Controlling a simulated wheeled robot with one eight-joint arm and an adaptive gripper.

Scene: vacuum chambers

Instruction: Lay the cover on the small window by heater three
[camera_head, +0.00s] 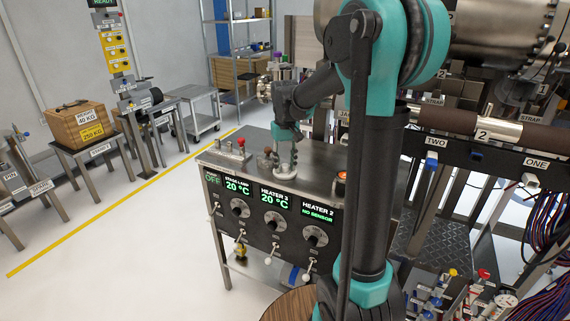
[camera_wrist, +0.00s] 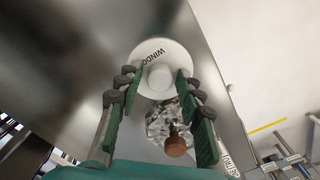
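The white round cover (camera_wrist: 176,53), with lettering starting "WINDO" and a raised white knob (camera_wrist: 160,77), lies on the steel cabinet top. It also shows in the head view (camera_head: 285,176) under my gripper (camera_head: 287,150). In the wrist view my gripper (camera_wrist: 158,82) has its green fingers spread, one on each side of the knob, with gaps visible. I cannot make out the small window in either view.
A crumpled foil piece (camera_wrist: 166,118) with a brown knob sits beside the cover, near my fingers. A small box with a red knob (camera_head: 238,147) stands left on the steel cabinet top (camera_head: 218,156).

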